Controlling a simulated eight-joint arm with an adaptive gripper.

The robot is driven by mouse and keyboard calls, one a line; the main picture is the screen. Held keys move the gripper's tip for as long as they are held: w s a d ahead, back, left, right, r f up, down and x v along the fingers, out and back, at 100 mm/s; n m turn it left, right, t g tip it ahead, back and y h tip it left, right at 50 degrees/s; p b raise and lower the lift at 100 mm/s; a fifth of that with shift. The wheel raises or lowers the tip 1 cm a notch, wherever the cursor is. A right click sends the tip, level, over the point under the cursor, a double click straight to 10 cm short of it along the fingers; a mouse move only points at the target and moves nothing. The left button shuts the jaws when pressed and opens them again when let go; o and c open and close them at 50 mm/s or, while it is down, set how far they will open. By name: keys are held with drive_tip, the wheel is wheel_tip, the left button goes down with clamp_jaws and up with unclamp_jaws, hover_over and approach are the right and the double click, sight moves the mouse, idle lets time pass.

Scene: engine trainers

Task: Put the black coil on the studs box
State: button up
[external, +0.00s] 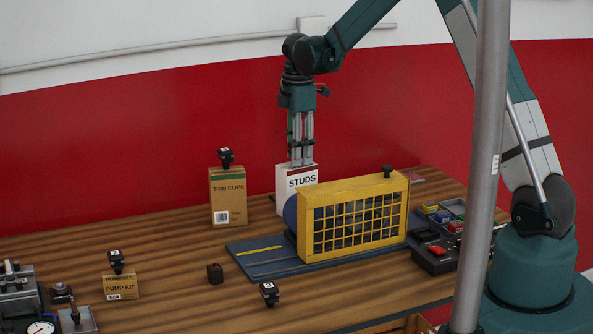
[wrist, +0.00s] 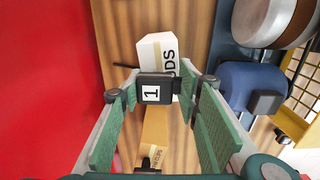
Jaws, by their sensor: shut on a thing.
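My gripper (external: 302,162) points down right at the top of the white studs box (external: 297,185), which stands behind the yellow cage. In the wrist view the green-padded fingers (wrist: 160,92) are shut on a black coil (wrist: 170,88) with a white label reading 1. The studs box (wrist: 158,50) shows beyond the coil, which overlaps its near end in that view. The held coil cannot be made out in the external view. I cannot tell whether it touches the box top.
The trim clips box (external: 226,195) stands left with a similar black piece on top. The yellow cage (external: 355,215) on a blue base stands close in front of the studs box. A pump kit box (external: 121,286) is front left.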

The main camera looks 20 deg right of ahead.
drive_tip(key=o, duration=1)
drive_tip(key=shift+c, duration=0.2)
drive_tip(key=shift+f, duration=0.1)
drive_tip(key=shift+r, duration=0.2)
wheel_tip(320, 180, up, 12)
drive_tip(key=shift+s, duration=0.15)
drive_tip(key=shift+s+r, duration=0.1)
idle(0.3)
